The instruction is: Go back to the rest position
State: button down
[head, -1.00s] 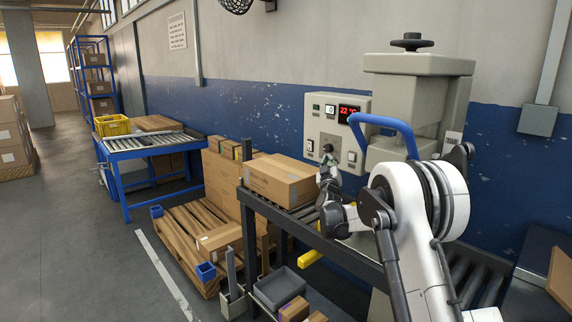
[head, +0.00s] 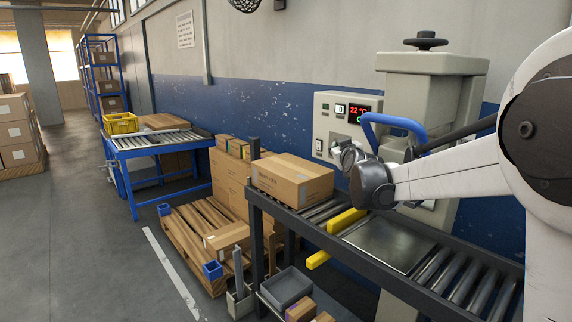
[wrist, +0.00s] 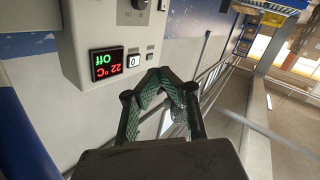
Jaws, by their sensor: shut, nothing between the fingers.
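My gripper (head: 340,148) shows small in the head view, in front of the lower part of the grey control panel (head: 327,102). My wrist and forearm reach in from the right. In the wrist view my gripper (wrist: 163,76) is shut and empty, with its fingertips together. The panel (wrist: 85,22) appears upside down there, up and left of the fingers. Its display (wrist: 106,63) reads 22 °C in red and Off in green. A white switch (wrist: 133,60) marked 0 sits beside the display. Whether the fingers touch the panel cannot be told.
The wrapper machine (head: 432,85) with a blue handle (head: 395,127) stands close behind my arm. A cardboard box (head: 292,180) sits on the roller conveyor (head: 450,275) below. The floor at left is open.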

jog(key=s+f+m+g, duration=0.2)
jog(key=s+g, duration=0.3)
jog(key=s, duration=2)
jog(key=s+d+f+m+g, duration=0.1)
jog(key=s+f+g, duration=0.1)
jog(key=s+f, duration=0.5)
jog(key=s+d+f+m+g+h, duration=0.1)
jog(key=s+f, duration=0.1)
jog(key=s, duration=0.9)
jog(key=s+d+f+g, duration=0.1)
jog(key=s+f+g, duration=0.1)
jog(key=s+f, duration=0.5)
notch_tip(320, 180, up, 26)
jog(key=s+p, duration=0.2)
jog(key=p, duration=2.2)
jog(key=shift+d+m, duration=0.25)
jog(key=shift+m, duration=0.05)
jog(key=shift+s, duration=0.1)
